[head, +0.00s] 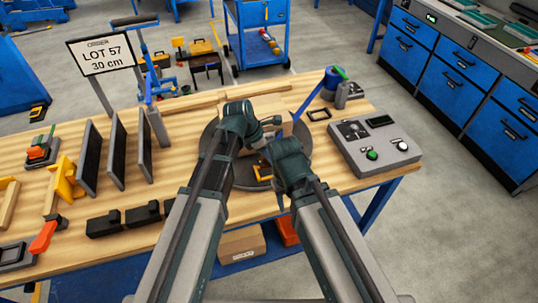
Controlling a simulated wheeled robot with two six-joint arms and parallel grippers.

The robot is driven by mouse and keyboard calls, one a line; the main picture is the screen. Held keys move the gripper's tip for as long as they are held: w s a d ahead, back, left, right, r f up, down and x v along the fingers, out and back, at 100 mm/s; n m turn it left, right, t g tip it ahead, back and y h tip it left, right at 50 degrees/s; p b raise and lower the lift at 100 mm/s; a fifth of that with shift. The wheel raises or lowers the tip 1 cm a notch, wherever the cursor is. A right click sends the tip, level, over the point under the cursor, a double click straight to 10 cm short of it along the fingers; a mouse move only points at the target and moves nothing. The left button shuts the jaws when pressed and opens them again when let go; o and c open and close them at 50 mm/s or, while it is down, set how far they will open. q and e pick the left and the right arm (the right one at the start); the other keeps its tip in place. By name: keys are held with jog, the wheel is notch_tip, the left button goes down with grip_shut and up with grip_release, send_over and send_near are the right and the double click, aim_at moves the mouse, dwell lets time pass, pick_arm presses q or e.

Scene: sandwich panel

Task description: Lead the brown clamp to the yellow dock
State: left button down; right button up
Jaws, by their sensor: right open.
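On the wooden bench, a round dark plate (212,138) lies under my two grippers. My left gripper (262,126) is over its far part, beside a tan block (287,128); its jaws are too hidden to read. My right gripper (284,172) is open over the plate's near right part. A small yellow-orange piece (262,171) shows on the plate between my arms; I cannot tell whether it is the dock. A yellow stand (64,180) is at the left of the bench. I cannot make out a brown clamp with certainty; my arms hide much of the plate.
Upright dark panels (118,150) stand left of the plate, with black blocks (130,218) in front. A grey control box (374,143) with buttons is at the right. A sign (100,56) reads LOT 57, 30 cm.

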pick_arm(q)
jog(key=shift+f+b, duration=1.7)
jog(key=shift+f, duration=0.4)
jog(key=shift+c, duration=1.7)
grip_release()
jog(key=shift+r, duration=0.1)
jog(key=p+v, duration=1.3)
jog(key=shift+a+r, duration=0.2)
jog(key=shift+r, duration=0.15)
jog(key=shift+s+f, duration=0.1)
